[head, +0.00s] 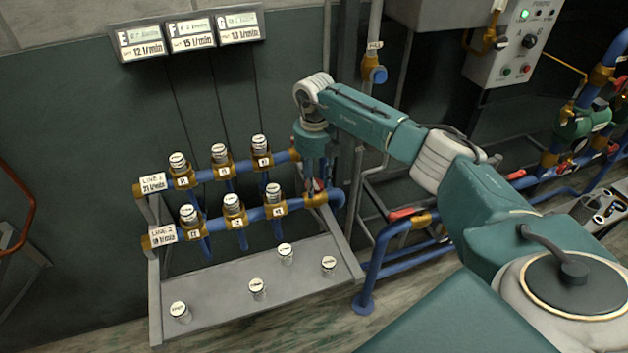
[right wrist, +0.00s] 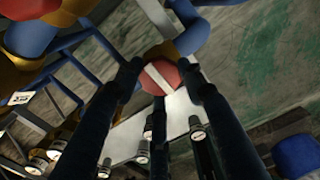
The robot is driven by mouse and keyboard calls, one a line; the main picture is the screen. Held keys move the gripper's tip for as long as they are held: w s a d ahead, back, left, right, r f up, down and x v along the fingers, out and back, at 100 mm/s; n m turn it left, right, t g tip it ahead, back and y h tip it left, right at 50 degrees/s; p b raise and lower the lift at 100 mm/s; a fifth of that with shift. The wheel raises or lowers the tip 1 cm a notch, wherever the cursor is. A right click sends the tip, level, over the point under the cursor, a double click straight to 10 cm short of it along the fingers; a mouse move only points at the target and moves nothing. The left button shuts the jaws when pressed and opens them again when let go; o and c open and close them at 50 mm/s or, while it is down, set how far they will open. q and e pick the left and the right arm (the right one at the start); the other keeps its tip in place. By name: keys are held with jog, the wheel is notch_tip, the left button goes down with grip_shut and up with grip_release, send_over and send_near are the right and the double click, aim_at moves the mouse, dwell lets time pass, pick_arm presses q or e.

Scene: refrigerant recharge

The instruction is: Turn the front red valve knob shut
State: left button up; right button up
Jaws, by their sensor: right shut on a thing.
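The red valve knob (right wrist: 160,78), with a pale stripe across its face, sits between the fingertips of my right gripper (right wrist: 163,71) in the right wrist view. The gripper is shut on it. In the head view the right gripper (head: 317,172) points down at the right end of the front blue pipe (head: 250,215). Only a bit of the red knob (head: 313,185) shows there, above a brass valve body (head: 316,200); the fingers hide much of it. My left gripper is in neither view.
Two blue pipes carry several brass fittings with labelled caps (head: 234,203). The grey shelf (head: 215,299) below holds several loose caps (head: 257,289). More blue pipes (head: 405,250) with red handles stand to the right. A control box (head: 520,45) hangs on the wall.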

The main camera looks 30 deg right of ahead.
aim_at(316, 186)
jog(key=shift+s+f+m, duration=0.15)
jog(key=shift+s+m, duration=0.1)
jog(key=shift+m, duration=0.15)
jog(key=o, duration=1.2)
jog(key=shift+c, duration=0.2)
jog(key=shift+r, duration=0.4)
notch_tip(316, 186, up, 12)
jog(key=shift+f, duration=0.2)
jog(key=shift+s, duration=0.1)
